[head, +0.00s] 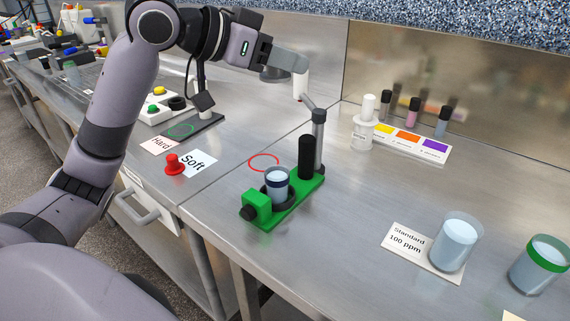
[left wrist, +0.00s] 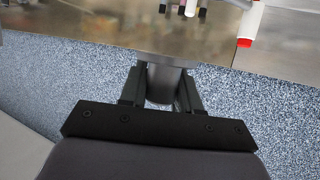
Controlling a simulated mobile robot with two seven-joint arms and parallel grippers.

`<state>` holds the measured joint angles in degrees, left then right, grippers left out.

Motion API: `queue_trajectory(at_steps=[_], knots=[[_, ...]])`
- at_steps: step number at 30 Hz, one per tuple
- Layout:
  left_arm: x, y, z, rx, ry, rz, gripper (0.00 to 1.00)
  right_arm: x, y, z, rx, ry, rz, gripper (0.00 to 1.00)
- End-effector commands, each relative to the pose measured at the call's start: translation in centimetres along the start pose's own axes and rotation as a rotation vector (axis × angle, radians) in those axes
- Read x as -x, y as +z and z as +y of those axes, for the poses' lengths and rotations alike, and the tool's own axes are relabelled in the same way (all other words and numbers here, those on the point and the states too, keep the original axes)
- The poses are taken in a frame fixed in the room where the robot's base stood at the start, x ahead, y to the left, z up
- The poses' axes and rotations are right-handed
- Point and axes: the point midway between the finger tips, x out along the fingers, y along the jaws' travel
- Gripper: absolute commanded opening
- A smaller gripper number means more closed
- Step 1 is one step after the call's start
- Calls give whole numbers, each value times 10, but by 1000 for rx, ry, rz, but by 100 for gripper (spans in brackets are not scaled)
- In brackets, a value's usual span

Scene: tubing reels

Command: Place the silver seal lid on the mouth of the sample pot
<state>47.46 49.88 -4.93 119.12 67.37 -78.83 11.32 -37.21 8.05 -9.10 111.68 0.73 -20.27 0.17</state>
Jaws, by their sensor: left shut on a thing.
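My left gripper (head: 285,62) is high over the back of the bench, shut on a grey disc-like thing that looks like the silver seal lid (head: 275,74). In the left wrist view the lid (left wrist: 164,61) sits between the two dark fingers. An open pot with a dark band (head: 277,184) stands upright in a green holder, below the gripper and apart from it. A green-banded pot (head: 541,262) stands at the far right. No readable label tells which is the sample pot. My right gripper is not in view.
A grey post (head: 318,140) and black cylinder (head: 306,157) rise from the green holder (head: 258,204). A white tube hangs near the post top. The Standard 100 ppm pot (head: 456,243), dropper bottle (head: 362,130) and colour-marked rack (head: 409,139) stand right. A red button (head: 174,164) is left.

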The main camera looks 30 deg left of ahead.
Motion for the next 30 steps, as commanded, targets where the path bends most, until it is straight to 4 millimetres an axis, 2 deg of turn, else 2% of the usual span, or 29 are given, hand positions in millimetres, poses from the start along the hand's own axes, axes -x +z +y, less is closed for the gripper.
queue_trajectory(at_steps=[1,18,26,30], knots=[[-6,13,0,2,1,-5,3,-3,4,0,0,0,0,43],[-47,114,1,3,2,-2,3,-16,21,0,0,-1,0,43],[-55,134,0,0,1,1,3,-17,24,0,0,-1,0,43],[-63,152,1,4,3,-1,3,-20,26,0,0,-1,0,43]])
